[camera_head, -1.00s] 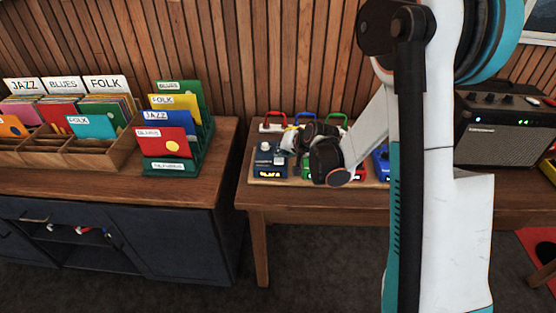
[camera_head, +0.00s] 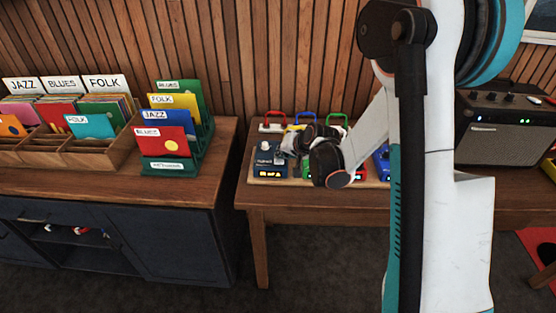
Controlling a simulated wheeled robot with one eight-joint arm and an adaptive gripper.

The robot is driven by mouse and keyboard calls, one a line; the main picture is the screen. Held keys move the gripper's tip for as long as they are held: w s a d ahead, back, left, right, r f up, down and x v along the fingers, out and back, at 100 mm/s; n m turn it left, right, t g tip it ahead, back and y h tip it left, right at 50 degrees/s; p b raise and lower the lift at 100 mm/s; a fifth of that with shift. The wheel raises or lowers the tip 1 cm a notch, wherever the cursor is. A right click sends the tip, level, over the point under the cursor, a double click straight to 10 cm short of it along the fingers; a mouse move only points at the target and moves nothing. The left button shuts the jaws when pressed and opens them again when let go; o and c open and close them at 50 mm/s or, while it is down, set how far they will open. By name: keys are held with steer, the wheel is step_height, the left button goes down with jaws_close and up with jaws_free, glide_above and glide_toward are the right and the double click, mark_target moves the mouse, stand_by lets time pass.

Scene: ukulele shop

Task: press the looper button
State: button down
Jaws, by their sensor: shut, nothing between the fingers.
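A row of effect pedals stands on a pale board (camera_head: 262,183) on the right wooden table. The leftmost is a dark blue pedal (camera_head: 262,160) with light knobs and an amber display. A green-lit pedal (camera_head: 309,172) is mostly hidden behind my wrist, and a blue pedal (camera_head: 382,165) is partly behind my arm. No label tells which pedal is the looper, and I cannot make out its button. My gripper (camera_head: 291,146) is shut and empty, over the pedals just right of the dark blue one. Whether its tips touch anything is unclear.
An amplifier (camera_head: 500,126) is at the right of the table (camera_head: 300,206). A cabinet (camera_head: 180,195) with record crates and a green record rack (camera_head: 180,165) stands left, across a narrow gap.

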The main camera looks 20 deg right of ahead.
steer(key=shift+r, duration=0.1)
steer(key=shift+r+p, duration=0.35)
steer(key=shift+r, duration=0.15)
stand_by(0.3)
step_height(320, 180, up, 6)
steer(key=p, duration=0.3)
stand_by(0.3)
